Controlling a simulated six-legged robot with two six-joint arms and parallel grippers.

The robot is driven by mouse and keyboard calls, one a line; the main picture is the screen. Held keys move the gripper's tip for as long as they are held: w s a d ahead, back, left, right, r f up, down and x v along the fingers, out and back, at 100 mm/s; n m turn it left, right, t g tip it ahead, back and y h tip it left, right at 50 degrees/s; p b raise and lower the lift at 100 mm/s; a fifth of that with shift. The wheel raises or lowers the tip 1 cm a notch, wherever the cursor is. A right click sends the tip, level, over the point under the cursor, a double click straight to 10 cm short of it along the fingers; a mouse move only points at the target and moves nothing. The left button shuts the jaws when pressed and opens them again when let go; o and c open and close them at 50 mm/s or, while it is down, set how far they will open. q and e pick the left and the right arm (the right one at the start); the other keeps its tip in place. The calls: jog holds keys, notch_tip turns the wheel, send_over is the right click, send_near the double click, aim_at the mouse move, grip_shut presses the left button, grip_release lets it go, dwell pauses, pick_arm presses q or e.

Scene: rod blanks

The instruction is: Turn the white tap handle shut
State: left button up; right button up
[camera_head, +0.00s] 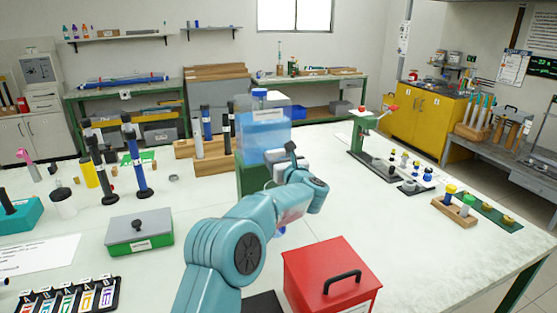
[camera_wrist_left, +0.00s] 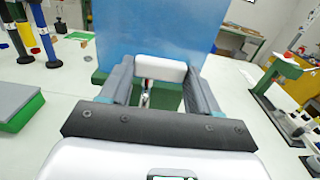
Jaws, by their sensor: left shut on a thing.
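The white tap handle (camera_wrist_left: 161,70) shows between my left fingers in the left wrist view, in front of a clear tank of blue water (camera_wrist_left: 155,30). A metal spout (camera_wrist_left: 146,95) hangs below the handle. My left gripper (camera_wrist_left: 160,82) is shut on the handle, one finger on each side. In the head view the tank (camera_head: 264,135) stands on a green stand (camera_head: 250,182). My left gripper (camera_head: 285,162) is at the tank's front there, and the wrist hides the handle. My right gripper is not in view.
A red box with a black handle (camera_head: 330,275) stands near my left arm. A grey-lidded green box (camera_head: 139,232) is at left. A green press (camera_head: 365,135) stands at right.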

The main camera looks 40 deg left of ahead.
pick_arm(q)
jog(key=shift+r, duration=0.2)
jog(key=o, duration=1.1)
jog(key=shift+f, duration=0.1)
jog(key=shift+c, duration=0.2)
jog(key=shift+s+d+f, duration=0.1)
jog(key=shift+s+d, duration=0.05)
jog(key=shift+d, duration=0.2)
jog(key=b+v, duration=0.5)
jog(key=v, duration=1)
jog(key=shift+s+d, duration=0.2)
jog(key=shift+s, duration=0.1)
